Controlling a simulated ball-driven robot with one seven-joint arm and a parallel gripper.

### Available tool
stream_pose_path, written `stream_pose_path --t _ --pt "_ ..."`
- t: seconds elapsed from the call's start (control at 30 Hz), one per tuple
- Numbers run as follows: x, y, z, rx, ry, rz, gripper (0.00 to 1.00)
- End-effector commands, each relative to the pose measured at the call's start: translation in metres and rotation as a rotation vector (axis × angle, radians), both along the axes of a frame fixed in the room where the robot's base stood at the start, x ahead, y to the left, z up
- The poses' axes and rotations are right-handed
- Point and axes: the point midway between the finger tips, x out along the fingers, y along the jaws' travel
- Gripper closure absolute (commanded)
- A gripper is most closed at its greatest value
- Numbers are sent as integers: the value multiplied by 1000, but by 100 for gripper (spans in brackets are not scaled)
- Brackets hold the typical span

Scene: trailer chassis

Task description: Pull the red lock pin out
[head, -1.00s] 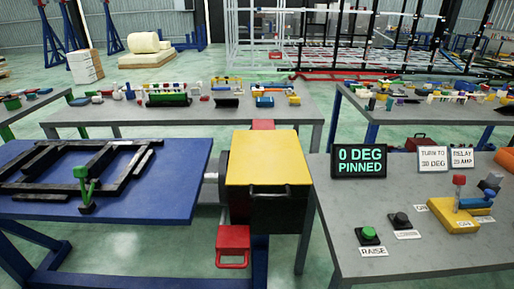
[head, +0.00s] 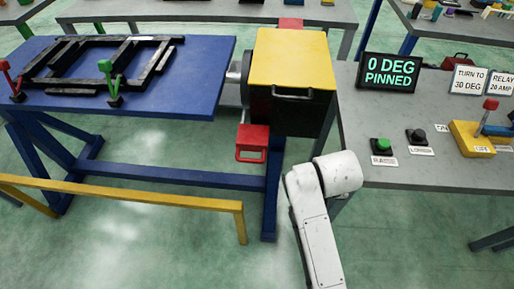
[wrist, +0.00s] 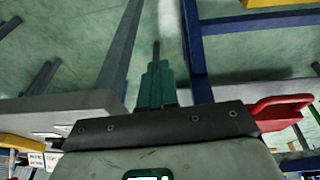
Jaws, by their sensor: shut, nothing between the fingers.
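The red lock pin (head: 252,143) has a loop handle and sits low at the front left of the yellow-topped black housing (head: 290,65). A red loop handle (wrist: 282,106), which looks like the pin's, shows at the right in the wrist view, beside my gripper's mount and partly hidden by it. My gripper (wrist: 156,60) shows in the wrist view with its teal fingers together and empty, not around the handle. In the head view my white arm reaches up right of the pin; the fingers cannot be made out there.
A blue table (head: 190,75) carries a black frame with a green clamp and a red clamp. A yellow rail (head: 130,200) crosses in front. The grey table (head: 440,165) holds buttons, a yellow switch box and a display (head: 388,72) reading "0 DEG PINNED". Floor between is open.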

Motion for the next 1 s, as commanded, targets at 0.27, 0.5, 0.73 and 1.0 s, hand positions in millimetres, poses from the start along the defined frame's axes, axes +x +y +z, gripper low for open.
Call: stream_pose_path --t 0.27,0.5,0.73,1.0 --pt "77 128 73 44 -72 17 100" --pt "91 171 97 63 -89 19 100" --pt "99 171 75 62 -87 18 100" --pt "116 170 30 62 -87 17 100"
